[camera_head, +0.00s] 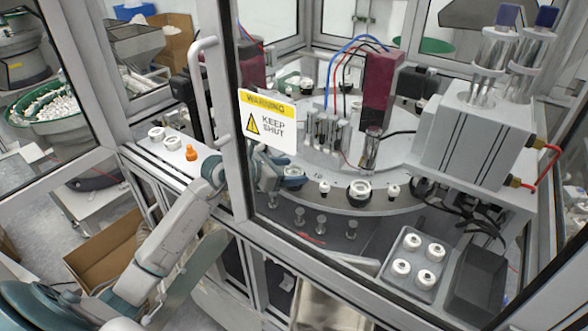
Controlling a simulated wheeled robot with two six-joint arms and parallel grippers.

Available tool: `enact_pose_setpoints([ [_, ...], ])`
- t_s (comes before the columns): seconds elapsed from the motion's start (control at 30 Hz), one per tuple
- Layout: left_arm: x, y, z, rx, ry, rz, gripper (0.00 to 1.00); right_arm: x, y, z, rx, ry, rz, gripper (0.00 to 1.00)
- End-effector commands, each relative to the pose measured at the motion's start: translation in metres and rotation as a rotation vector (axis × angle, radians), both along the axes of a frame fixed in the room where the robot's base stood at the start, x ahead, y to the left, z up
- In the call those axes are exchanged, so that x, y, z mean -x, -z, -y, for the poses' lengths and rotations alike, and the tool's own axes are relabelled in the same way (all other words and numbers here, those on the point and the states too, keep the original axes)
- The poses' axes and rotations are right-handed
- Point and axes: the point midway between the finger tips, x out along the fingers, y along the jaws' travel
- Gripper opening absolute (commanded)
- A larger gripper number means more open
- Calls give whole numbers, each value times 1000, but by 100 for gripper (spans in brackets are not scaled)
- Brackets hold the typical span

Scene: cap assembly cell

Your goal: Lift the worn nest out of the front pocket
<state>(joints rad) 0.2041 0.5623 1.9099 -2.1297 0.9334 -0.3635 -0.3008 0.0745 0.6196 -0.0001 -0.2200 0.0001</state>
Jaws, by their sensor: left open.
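My left arm reaches from the lower left past the door frame. Its left gripper (292,177) is open at the near left rim of the round turntable (318,165), partly behind the door glass and warning sign. A pale ring-shaped nest (359,189) sits at the turntable's front edge, to the right of the gripper and apart from it. I cannot tell from its surface whether it is worn. Whether anything lies between the jaws is too small to tell. My right gripper is not in view.
A door with a white handle (198,92) and warning sign (268,120) stands beside my arm. Two white rings (171,143) and an orange piece (191,152) are on the left ledge. A tray (399,286) holds several white parts. A grey machine block (474,138) stands right.

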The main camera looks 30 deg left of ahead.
Motion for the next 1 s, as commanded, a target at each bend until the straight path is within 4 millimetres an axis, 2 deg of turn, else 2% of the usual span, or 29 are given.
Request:
enact_pose_setpoints([
  [0.33,-4,3,3,-1,0,0,70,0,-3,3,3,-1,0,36],
  [0.37,-4,3,3,-1,1,-1,66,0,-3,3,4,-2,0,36],
  [0.5,-4,3,3,0,1,-1,38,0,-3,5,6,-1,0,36],
  [0.6,-4,3,3,0,1,-1,22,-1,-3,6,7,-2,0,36],
  [0.87,-4,1,3,0,1,1,22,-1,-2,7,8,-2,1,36],
  [1.0,-5,-12,3,-2,2,6,22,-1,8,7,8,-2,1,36],
])
